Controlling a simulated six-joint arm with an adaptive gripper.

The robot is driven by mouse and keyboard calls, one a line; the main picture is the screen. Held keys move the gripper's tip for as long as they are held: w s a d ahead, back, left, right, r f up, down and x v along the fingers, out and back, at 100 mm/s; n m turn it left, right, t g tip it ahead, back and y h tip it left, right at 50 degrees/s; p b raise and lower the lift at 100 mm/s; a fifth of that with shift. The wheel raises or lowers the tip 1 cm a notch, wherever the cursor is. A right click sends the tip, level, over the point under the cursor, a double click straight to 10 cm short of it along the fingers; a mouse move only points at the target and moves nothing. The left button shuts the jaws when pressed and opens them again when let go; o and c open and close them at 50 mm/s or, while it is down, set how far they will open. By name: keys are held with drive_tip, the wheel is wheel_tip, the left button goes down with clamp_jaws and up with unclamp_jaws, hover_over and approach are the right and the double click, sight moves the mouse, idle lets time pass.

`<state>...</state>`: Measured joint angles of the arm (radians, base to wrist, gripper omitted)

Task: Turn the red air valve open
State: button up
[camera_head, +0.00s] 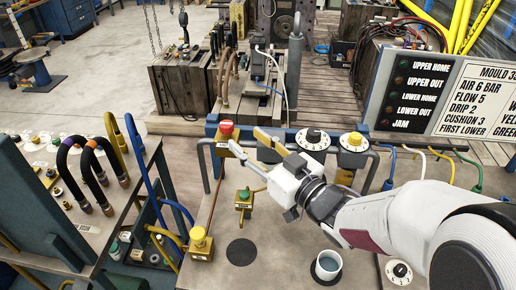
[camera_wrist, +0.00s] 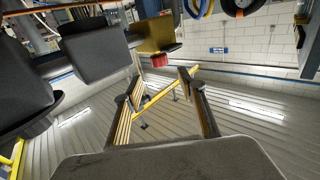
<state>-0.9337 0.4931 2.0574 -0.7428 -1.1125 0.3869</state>
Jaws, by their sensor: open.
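A red round knob (camera_head: 226,127) sits on a small yellow box at the left end of the bench's back row. It is the only red knob I make out on this bench, and I cannot tell its turn position. My gripper (camera_head: 246,139) is open, just right of the knob, its fingers pointing toward it. In the wrist view a red knob (camera_wrist: 159,61) under a yellow block lies beyond the open gripper (camera_wrist: 160,78), roughly in line with the gap. Nothing is between the fingers that I can identify, and no contact shows.
A black-and-white dial (camera_head: 314,138) and a yellow knob (camera_head: 354,139) stand right of my gripper. Nearer are a green-topped valve (camera_head: 243,196), a yellow knob (camera_head: 198,237) and a white cup (camera_head: 328,265). A hose panel (camera_head: 85,215) stands left. The bench's middle has some bare surface.

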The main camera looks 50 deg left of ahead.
drive_tip(key=shift+d, duration=1.25)
drive_tip(key=shift+w, duration=0.1)
